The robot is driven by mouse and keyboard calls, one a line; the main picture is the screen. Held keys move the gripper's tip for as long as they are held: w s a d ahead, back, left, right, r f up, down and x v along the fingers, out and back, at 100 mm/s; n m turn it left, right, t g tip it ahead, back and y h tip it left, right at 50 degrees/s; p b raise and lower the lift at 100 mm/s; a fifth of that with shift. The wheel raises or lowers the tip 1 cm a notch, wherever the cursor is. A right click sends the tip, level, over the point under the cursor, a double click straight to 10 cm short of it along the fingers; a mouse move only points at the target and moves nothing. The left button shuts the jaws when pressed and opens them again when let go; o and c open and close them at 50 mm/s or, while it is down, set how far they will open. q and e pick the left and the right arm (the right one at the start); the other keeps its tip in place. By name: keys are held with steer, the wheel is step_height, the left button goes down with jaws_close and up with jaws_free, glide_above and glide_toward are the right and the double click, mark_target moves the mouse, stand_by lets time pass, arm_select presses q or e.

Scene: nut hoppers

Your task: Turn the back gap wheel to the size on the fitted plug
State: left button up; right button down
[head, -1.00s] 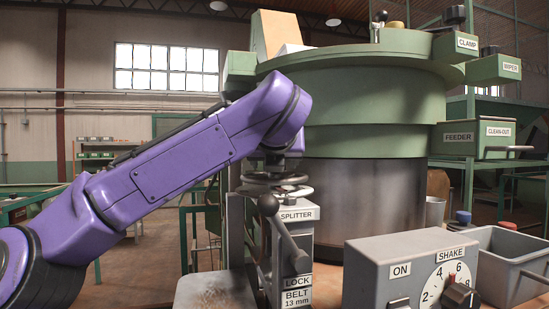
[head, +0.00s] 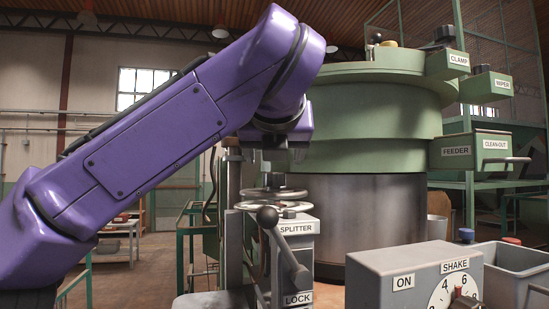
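Two silvery handwheels show on top of the splitter (head: 297,229), one behind the other: a back wheel (head: 275,193) and a nearer one (head: 290,208). I cannot read any size marking on them. My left gripper (head: 288,154) is above the back wheel, pointing down, with a gap between them. Its fingers are small and partly hidden by my purple arm, so their opening is unclear. No fitted plug can be made out. My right gripper is out of view.
The large green feeder bowl (head: 375,120) is close behind. A grey control box (head: 413,272) with a SHAKE dial and a grey bin (head: 510,268) are at right.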

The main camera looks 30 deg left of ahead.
mark_target(275, 174)
arm_select(q)
steer(key=shift+w+f, duration=0.1)
steer(key=shift+f, duration=0.1)
steer(key=shift+w+d+f+b, duration=0.2)
steer(key=shift+d+f+b, duration=0.25)
steer(key=shift+d+b, duration=0.15)
steer(key=shift+w+d+f+b, duration=0.2)
steer(key=shift+d+f+b, duration=0.25)
steer(key=shift+d, duration=0.1)
steer(key=a, duration=0.1)
steer(key=w+a+n+y, duration=0.1)
steer(key=a+g, duration=0.1)
steer(key=shift+w+a+r+n+y, duration=0.2)
steer(key=shift+a+r+n+y, duration=0.1)
steer(key=shift+n, duration=0.1)
steer(key=x, duration=0.5)
steer(key=shift+w+d+f+p, duration=0.1)
steer(key=shift+w+d+p, duration=0.15)
steer(key=shift+w+p, duration=0.1)
steer(key=shift+s+a, duration=0.1)
steer(key=shift+a, duration=0.1)
steer(key=c, duration=1.1)
